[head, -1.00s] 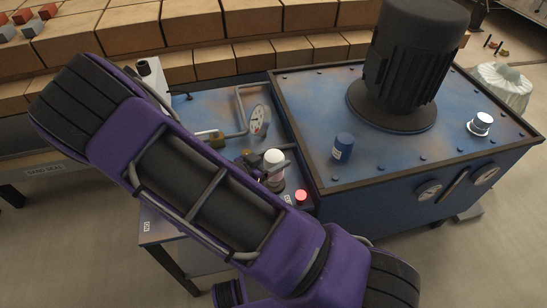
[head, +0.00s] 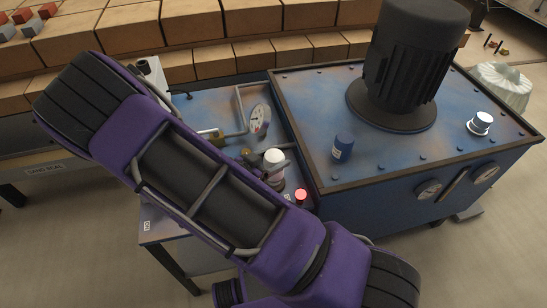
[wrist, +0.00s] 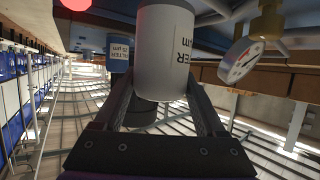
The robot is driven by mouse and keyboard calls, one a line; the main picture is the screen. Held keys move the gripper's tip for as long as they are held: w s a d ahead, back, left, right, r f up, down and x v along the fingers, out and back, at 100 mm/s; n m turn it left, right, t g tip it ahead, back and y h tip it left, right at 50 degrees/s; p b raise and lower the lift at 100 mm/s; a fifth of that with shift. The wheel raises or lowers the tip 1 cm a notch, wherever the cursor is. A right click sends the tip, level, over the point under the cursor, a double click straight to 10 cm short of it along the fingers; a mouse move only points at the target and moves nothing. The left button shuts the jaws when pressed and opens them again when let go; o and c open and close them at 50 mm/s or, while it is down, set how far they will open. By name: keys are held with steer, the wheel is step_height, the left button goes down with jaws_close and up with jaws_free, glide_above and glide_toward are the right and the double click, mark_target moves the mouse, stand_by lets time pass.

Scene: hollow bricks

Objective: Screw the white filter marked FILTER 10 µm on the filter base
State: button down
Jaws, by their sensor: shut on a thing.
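The white filter (wrist: 165,50) fills the top middle of the wrist view, with part of its dark lettering, "ER" and "µm", showing. My gripper (wrist: 162,88) is shut on it, one dark finger on each side. In the head view the white rounded end of the filter (head: 274,156) shows beside my purple forearm, above the blue side bench. My forearm hides most of my gripper there. The filter base is not clearly visible, and I cannot tell how the filter's far end sits against it.
A pressure gauge (head: 259,119) and grey pipes stand just behind the filter. A lit red lamp (head: 301,195) is close on its right. A blue filter (head: 343,147) stands on the large blue tank (head: 400,160), beside the black motor (head: 414,65).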

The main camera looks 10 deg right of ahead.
steer(key=shift+f+b, duration=0.75)
steer(key=shift+f, duration=0.35)
jaws_free()
steer(key=p+v, duration=0.2)
steer(key=v, duration=1.5)
steer(key=shift+s+a+r, duration=0.1)
steer(key=shift+a, duration=0.05)
